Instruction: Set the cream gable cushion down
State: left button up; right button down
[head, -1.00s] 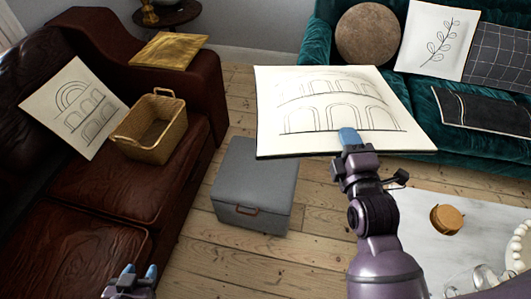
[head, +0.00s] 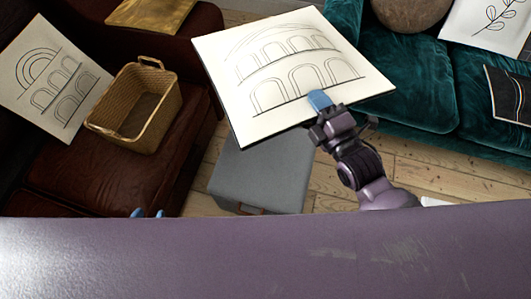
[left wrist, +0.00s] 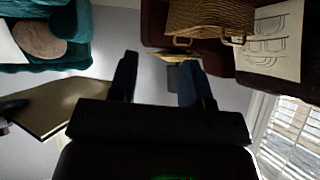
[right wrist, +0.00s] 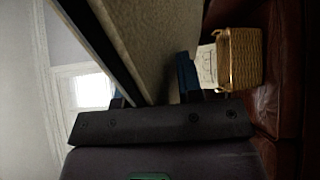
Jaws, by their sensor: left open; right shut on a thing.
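The cream gable cushion (head: 290,105), a flat square with dark arch drawings, is held in the air. In the head view it shows above and behind the grey storage ottoman (head: 260,180), overlapping its far part. My right gripper (head: 319,101) is shut on the cushion's near edge. In the right wrist view the cushion (right wrist: 150,40) runs between the fingers. My left gripper (head: 147,213) is open and empty, mostly hidden behind my purple arm link. Its spread fingers (left wrist: 157,78) show in the left wrist view, with the cushion (left wrist: 50,105) to their left.
The dark red leather sofa (head: 70,180) at left holds a wicker basket (head: 138,105), another arch-drawn cream cushion (head: 45,80) and a mustard cushion (head: 150,12). The teal sofa (head: 420,90) at right holds several cushions. Floorboards (head: 330,190) show between them.

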pick_arm(q)
jog(key=shift+m+g, duration=0.4)
jog(key=f+b, duration=0.5)
jog(key=b, duration=0.2)
jog(key=shift+s+d+f, duration=0.15)
jog(key=shift+s+f, duration=0.05)
jog(key=shift+f, duration=0.2)
pick_arm(e)
jog(key=d+f+n+g+y, duration=0.2)
jog(key=d+f+n+y, duration=0.1)
jog(key=f, duration=0.8)
jog(key=s+d+f+n+g+y, duration=0.1)
jog(key=d+f+n+g+y, duration=0.1)
jog(key=f, duration=1)
jog(key=d+g+y, duration=0.1)
jog(key=y, duration=0.1)
jog(key=shift+s+d+n+y, duration=0.15)
jog(key=shift+s+n+y, duration=0.15)
jog(key=shift+n, duration=0.1)
pick_arm(q)
jog(key=w+f+t+b, duration=0.1)
jog(key=t+b, duration=0.1)
jog(key=b, duration=0.6)
jog(key=shift+f+h+b, duration=0.1)
jog(key=shift+h+b, duration=0.2)
jog(key=shift+b, duration=0.1)
pick_arm(e)
notch_tip(320, 180, down, 20)
jog(key=shift+r, duration=0.2)
jog(key=shift+w, duration=0.1)
